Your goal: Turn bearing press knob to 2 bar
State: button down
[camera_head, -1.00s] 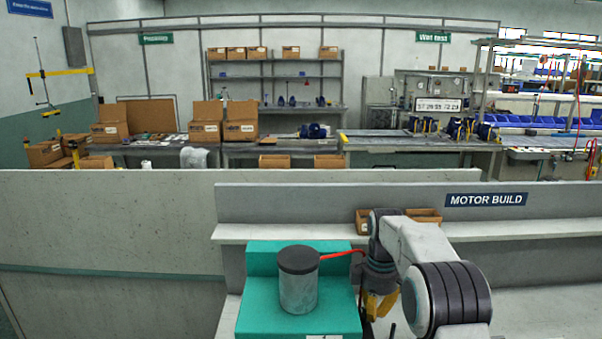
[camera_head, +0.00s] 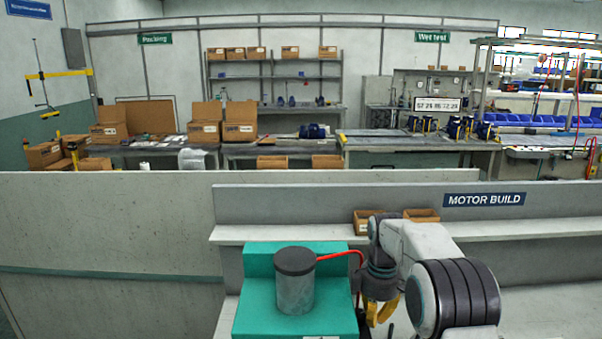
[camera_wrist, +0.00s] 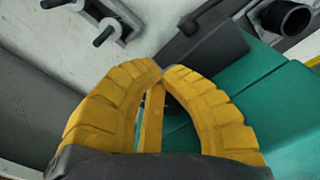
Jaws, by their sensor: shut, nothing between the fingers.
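The teal bearing press (camera_head: 255,310) stands on the bench in the head view, with a grey, dark-capped cylinder (camera_head: 295,285) on top and a red hose (camera_head: 342,254) running from it towards my arm. My gripper (camera_head: 380,314) hangs just right of the press, fingers pointing down. In the wrist view my gripper's yellow fingers (camera_wrist: 162,72) meet at the tips, with nothing held between them. The press's teal body (camera_wrist: 265,95) lies right of and beyond the fingers, beside a dark grey block (camera_wrist: 205,50). I cannot make out the pressure knob or its setting in either view.
A grey fixture with dark pegs (camera_wrist: 105,25) is at upper left in the wrist view, and a black round part (camera_wrist: 285,18) at upper right. Cardboard bins (camera_head: 422,215) stand on the shelf behind my arm. A low partition (camera_head: 110,220) is left of the bench.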

jog(key=shift+s+a+f, duration=0.1)
jog(key=shift+s+a, duration=0.15)
jog(key=shift+s, duration=0.05)
notch_tip(320, 180, up, 6)
jog(key=p, duration=0.5)
jog(key=shift+p, duration=0.35)
jog(key=shift+w, duration=0.1)
